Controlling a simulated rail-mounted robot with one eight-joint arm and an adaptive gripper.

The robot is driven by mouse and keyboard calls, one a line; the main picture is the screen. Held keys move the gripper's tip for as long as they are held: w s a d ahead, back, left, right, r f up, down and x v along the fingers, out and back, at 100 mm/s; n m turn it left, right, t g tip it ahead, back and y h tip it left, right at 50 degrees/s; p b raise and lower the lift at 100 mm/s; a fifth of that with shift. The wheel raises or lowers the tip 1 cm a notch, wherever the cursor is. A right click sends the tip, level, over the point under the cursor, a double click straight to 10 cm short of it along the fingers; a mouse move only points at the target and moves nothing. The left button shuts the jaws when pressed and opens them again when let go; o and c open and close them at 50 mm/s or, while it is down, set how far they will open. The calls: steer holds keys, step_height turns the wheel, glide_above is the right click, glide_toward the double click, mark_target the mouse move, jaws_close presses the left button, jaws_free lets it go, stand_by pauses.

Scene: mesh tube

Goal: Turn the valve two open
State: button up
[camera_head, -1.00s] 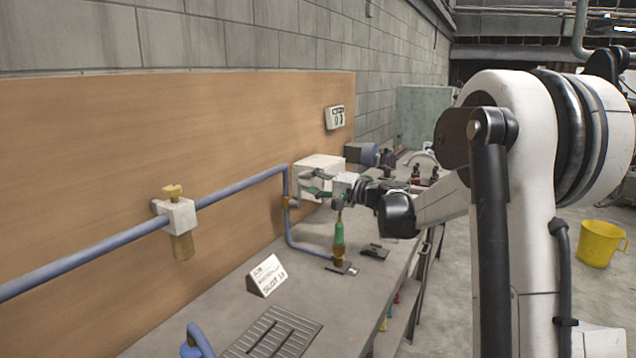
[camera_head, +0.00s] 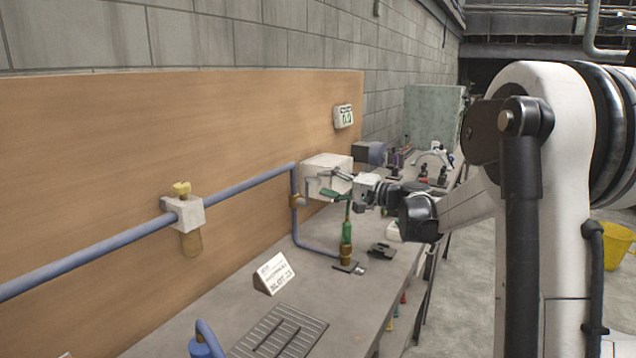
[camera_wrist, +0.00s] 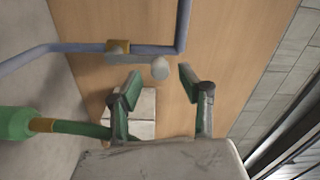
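A white valve block (camera_head: 187,212) with a yellow handle on top sits on the blue-grey pipe along the wooden board. Farther along, the pipe turns down and carries a brass fitting (camera_head: 297,200); this fitting also shows in the wrist view (camera_wrist: 117,48). Beside it in the wrist view is a round grey knob (camera_wrist: 160,68). I cannot tell which part is valve two.
A white box (camera_head: 325,165) stands behind my gripper. A green and brass upright piece (camera_head: 346,240) stands on the grey bench (camera_head: 225,310) below it. A white sign (camera_head: 274,273) and a slotted grate (camera_head: 280,331) are nearer. A yellow bucket (camera_head: 617,247) is on the floor.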

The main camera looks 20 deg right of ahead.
steer(key=v, duration=0.8)
steer(key=shift+s, duration=0.25)
steer(key=shift+d, duration=0.15)
steer(key=s+a+f+n+g+h, duration=0.2)
steer(key=s+a+g, duration=0.1)
steer(key=s+a, duration=0.5)
steer(key=s+a+f+n+g+h, duration=0.1)
steer(key=s+a+f+g+h, duration=0.2)
steer(key=s+a, duration=0.5)
steer(key=s+f+n+h, duration=0.2)
steer(key=s+f+h, duration=0.1)
steer(key=s, duration=0.6)
steer(key=s+f+n+h, duration=0.2)
steer(key=s+f+h, duration=0.1)
steer(key=s, duration=0.7)
steer(key=shift+a+f+n+g+h, duration=0.15)
steer(key=shift+f+n+g+h, duration=0.15)
steer(key=shift+f, duration=0.6)
steer(key=shift+s, duration=0.1)
